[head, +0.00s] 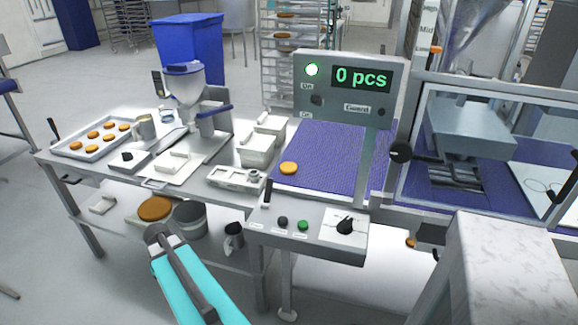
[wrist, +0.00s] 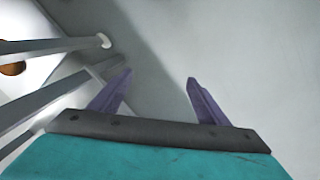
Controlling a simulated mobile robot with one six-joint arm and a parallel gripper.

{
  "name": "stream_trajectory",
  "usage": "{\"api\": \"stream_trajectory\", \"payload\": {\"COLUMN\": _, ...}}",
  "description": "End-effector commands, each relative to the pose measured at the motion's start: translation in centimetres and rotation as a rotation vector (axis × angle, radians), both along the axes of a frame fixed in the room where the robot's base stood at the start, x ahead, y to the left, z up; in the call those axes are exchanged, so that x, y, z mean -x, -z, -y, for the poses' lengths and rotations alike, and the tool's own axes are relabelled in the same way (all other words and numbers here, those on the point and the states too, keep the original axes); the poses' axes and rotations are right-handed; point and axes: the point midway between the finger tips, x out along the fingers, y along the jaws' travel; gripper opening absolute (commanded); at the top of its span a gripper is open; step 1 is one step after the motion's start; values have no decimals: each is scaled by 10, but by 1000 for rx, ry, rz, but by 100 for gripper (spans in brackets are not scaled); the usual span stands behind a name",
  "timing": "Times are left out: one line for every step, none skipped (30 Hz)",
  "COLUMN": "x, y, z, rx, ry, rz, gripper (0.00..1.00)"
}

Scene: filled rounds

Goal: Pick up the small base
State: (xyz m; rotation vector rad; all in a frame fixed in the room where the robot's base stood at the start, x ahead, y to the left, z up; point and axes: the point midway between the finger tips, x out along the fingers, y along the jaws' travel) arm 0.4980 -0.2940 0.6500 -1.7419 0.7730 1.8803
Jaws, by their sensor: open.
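A small round orange-brown base (head: 289,168) lies flat on the purple belt, near its front left corner. Several similar small bases lie on a tray (head: 72,150) at the far left of the table. A larger round base (head: 155,208) lies on the lower shelf. My gripper (wrist: 160,78) shows in the wrist view with its two purple fingers apart and nothing between them, over bare grey floor. In the head view my turquoise arm shows at the bottom, and the gripper itself is not visible. Part of an orange-brown round (wrist: 12,68) shows at the wrist view's left edge; I cannot tell which.
A control box (head: 306,228) with knobs stands in front of the belt (head: 330,150), under a display reading 0 pcs (head: 350,80). White tubs (head: 258,147) and a hopper machine (head: 188,85) stand on the table. A guarded machine is at the right. Table legs (wrist: 60,85) are near my gripper.

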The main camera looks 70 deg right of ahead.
Motion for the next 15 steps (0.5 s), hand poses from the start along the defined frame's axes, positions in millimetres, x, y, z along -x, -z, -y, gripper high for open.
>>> {"api": "stream_trajectory", "payload": {"x": -1, "y": -18, "z": 19, "rx": 16, "ry": 36, "rz": 16, "gripper": 70}}
{"api": "stream_trajectory", "payload": {"x": -1, "y": -26, "z": 30, "rx": 24, "ry": 57, "rz": 25, "gripper": 70}}
{"api": "stream_trajectory", "payload": {"x": 0, "y": -38, "z": 43, "rx": 35, "ry": 82, "rz": 34, "gripper": 70}}
{"api": "stream_trajectory", "payload": {"x": 1, "y": -47, "z": 53, "rx": 43, "ry": 103, "rz": 43, "gripper": 70}}
{"api": "stream_trajectory", "payload": {"x": 2, "y": -56, "z": 62, "rx": 52, "ry": 122, "rz": 51, "gripper": 70}}
{"api": "stream_trajectory", "payload": {"x": 4, "y": -68, "z": 76, "rx": 63, "ry": 150, "rz": 63, "gripper": 70}}
{"api": "stream_trajectory", "payload": {"x": 5, "y": -77, "z": 85, "rx": 72, "ry": 169, "rz": 70, "gripper": 70}}
{"api": "stream_trajectory", "payload": {"x": 8, "y": -86, "z": 95, "rx": 81, "ry": 189, "rz": 78, "gripper": 70}}
{"api": "stream_trajectory", "payload": {"x": 11, "y": -99, "z": 108, "rx": 91, "ry": 216, "rz": 88, "gripper": 70}}
{"api": "stream_trajectory", "payload": {"x": 14, "y": -108, "z": 118, "rx": 101, "ry": 237, "rz": 96, "gripper": 70}}
{"api": "stream_trajectory", "payload": {"x": 17, "y": -117, "z": 127, "rx": 109, "ry": 257, "rz": 103, "gripper": 70}}
{"api": "stream_trajectory", "payload": {"x": 21, "y": -131, "z": 140, "rx": 122, "ry": 284, "rz": 113, "gripper": 70}}
{"api": "stream_trajectory", "payload": {"x": 25, "y": -140, "z": 149, "rx": 131, "ry": 304, "rz": 120, "gripper": 70}}
{"api": "stream_trajectory", "payload": {"x": 29, "y": -150, "z": 159, "rx": 142, "ry": 323, "rz": 128, "gripper": 70}}
{"api": "stream_trajectory", "payload": {"x": 34, "y": -162, "z": 171, "rx": 154, "ry": 351, "rz": 138, "gripper": 70}}
